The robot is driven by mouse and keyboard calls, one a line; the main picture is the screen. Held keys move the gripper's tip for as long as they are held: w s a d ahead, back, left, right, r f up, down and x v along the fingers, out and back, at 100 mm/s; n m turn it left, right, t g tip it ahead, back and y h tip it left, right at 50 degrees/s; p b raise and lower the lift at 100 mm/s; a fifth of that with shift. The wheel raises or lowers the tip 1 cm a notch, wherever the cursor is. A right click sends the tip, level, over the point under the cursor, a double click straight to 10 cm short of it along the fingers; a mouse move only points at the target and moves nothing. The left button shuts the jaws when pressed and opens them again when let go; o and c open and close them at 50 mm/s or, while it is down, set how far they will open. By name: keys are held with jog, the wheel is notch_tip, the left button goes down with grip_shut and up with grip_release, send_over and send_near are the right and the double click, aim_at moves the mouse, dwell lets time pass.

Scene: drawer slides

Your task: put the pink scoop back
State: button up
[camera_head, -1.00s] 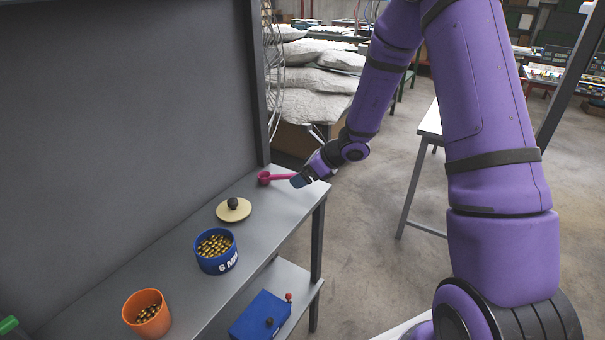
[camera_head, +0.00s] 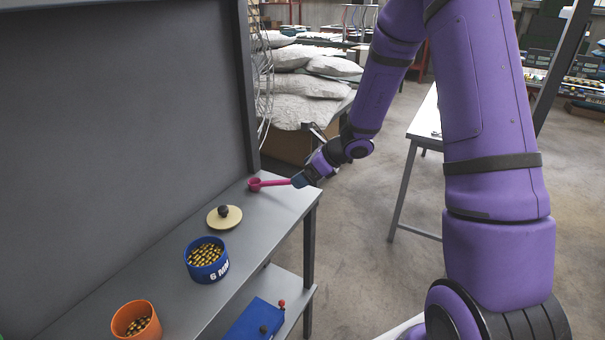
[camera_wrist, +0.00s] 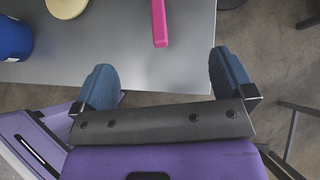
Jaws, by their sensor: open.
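The pink scoop (camera_head: 272,183) lies at the far end of the grey shelf (camera_head: 240,242), its bowl toward the back panel and its handle toward the front edge. In the wrist view the handle end (camera_wrist: 160,28) lies ahead of my gripper (camera_wrist: 162,82), between the lines of the two blue fingertips and apart from them. My gripper (camera_head: 300,180) is open and empty at the shelf's front edge. The scoop's bowl is outside the wrist view. A blue tub marked 6 MM (camera_head: 207,262) holds brass-coloured pieces. An orange cup (camera_head: 136,322) holds similar pieces.
A cream lid with a dark knob (camera_head: 222,220) lies between the scoop and the blue tub. The back panel (camera_head: 125,140) rises behind the shelf. A blue box (camera_head: 256,320) sits on the lower shelf. A table (camera_head: 424,122) stands to the right.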

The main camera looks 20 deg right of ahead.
jog(key=shift+v, duration=0.95)
jog(key=s+a+r+n+g, duration=0.1)
jog(key=s+a+r+n, duration=0.2)
jog(key=s+r+n, duration=0.4)
jog(key=s+a+r+n+g, duration=0.1)
jog(key=s+a+r+n, duration=0.3)
jog(key=s+r+n, duration=0.45)
jog(key=s+d+r+n+h, duration=0.2)
jog(key=s+r+n, duration=0.3)
jog(key=s, duration=0.3)
jog(key=s+d+r+n+h, duration=0.3)
jog(key=s+r+n+h, duration=0.1)
jog(key=s, duration=0.5)
jog(key=shift+s+r+n+t+h, duration=0.2)
jog(key=shift+r+n+t+h, duration=0.25)
jog(key=shift+n, duration=0.7)
